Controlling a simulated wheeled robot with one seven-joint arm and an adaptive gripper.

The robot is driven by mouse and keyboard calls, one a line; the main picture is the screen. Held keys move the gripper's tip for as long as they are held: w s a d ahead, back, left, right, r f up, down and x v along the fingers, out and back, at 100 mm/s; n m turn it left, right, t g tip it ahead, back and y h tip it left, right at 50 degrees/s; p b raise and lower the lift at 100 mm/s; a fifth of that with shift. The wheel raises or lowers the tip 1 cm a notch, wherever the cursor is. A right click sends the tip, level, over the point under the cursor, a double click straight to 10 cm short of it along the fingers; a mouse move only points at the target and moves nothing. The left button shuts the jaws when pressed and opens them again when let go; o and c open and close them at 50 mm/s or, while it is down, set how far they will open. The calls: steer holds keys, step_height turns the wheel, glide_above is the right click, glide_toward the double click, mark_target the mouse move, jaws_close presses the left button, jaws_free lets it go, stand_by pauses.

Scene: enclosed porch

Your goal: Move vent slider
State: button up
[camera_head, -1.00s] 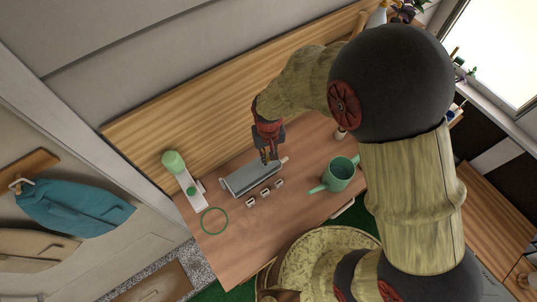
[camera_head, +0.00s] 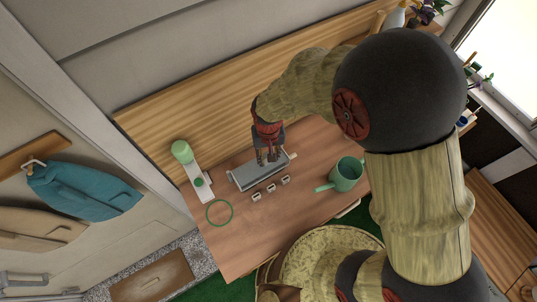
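A grey box-like unit (camera_head: 247,181) lies on the wooden table, with a pale bar end (camera_head: 293,156) sticking out at its right side. It looks like the vent, but I cannot make out a separate slider. My gripper (camera_head: 268,158) points down over the back middle of the unit and hides part of it. Its dark fingers look spread apart with nothing between them. I cannot tell whether the fingertips touch the unit.
Several small grey-white blocks (camera_head: 271,188) lie in front of the unit. A green watering can (camera_head: 346,174) stands to the right. A green ring (camera_head: 219,212) and a white device with a green knob (camera_head: 182,152) are to the left. A wooden panel (camera_head: 215,105) rises behind.

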mark_target(272, 168)
steer(key=shift+r, duration=0.1)
step_height(272, 168, up, 12)
stand_by(0.6)
stand_by(0.5)
steer(key=s+d+r+m+t+b, duration=0.1)
steer(key=s+d+t+b, duration=0.1)
steer(key=d, duration=0.5)
steer(key=s+d+r+m+t+b, duration=0.1)
steer(key=s+d+r+b, duration=0.1)
steer(key=s+d+b, duration=0.2)
steer(key=s+d+r+m+t+b, duration=0.1)
steer(key=s+d+b, duration=0.3)
steer(key=d+b, duration=0.4)
steer(key=d+r+t, duration=0.1)
steer(key=d, duration=0.3)
steer(key=shift+r+t, duration=0.2)
steer(key=shift+t, duration=0.1)
